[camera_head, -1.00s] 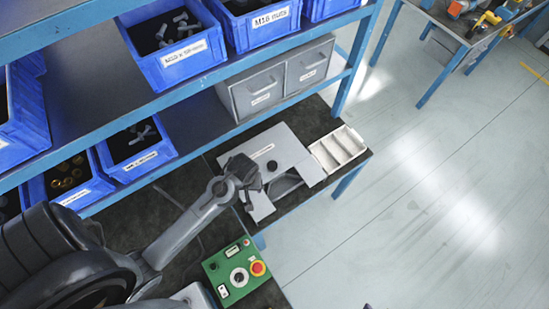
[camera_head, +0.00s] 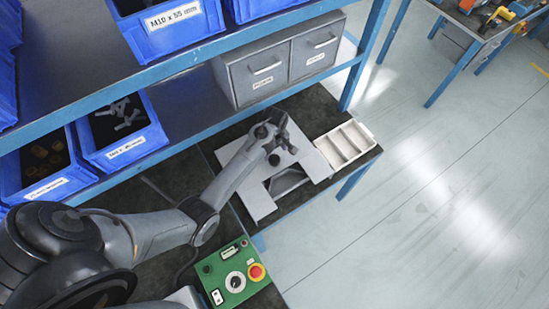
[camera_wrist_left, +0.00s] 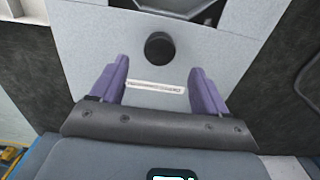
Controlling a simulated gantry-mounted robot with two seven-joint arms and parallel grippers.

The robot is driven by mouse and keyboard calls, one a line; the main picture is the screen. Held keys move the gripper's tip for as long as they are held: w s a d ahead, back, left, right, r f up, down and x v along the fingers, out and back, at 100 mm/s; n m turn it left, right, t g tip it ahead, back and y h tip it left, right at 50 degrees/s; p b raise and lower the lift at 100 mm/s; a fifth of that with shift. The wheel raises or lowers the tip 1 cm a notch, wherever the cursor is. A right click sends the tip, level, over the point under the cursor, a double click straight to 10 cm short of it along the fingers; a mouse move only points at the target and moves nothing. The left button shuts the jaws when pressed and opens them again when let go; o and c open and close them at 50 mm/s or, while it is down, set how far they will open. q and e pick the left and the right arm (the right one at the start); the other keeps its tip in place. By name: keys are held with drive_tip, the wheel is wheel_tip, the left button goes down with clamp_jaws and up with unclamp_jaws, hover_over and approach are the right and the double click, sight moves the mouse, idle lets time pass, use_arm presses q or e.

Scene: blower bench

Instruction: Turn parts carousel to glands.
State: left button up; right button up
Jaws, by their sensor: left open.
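The parts carousel appears to be the flat light-grey housing (camera_head: 262,201) on the dark bench, with a cut-out at its front showing a grey inner part. A round black knob (camera_head: 274,160) stands on its top; it also shows in the left wrist view (camera_wrist_left: 159,47). My left gripper (camera_head: 284,140) is open and empty above the housing's back part. In the wrist view its two purple fingers stand apart, with a white label (camera_wrist_left: 157,87) between them and the knob just beyond their tips. The compartments' contents are not readable. My right gripper is not visible.
A white divided tray (camera_head: 346,143) stands right of the housing. A green control box (camera_head: 236,273) with a red button is in front. Grey drawers (camera_head: 282,60) and blue bins (camera_head: 122,132) sit on the blue-framed shelf behind.

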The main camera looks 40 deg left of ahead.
sight(274, 159)
use_arm(q)
wheel_tip(274, 159, down, 7)
drive_tip(key=shift+r, duration=0.1)
idle(0.3)
clamp_jaws()
idle(0.4)
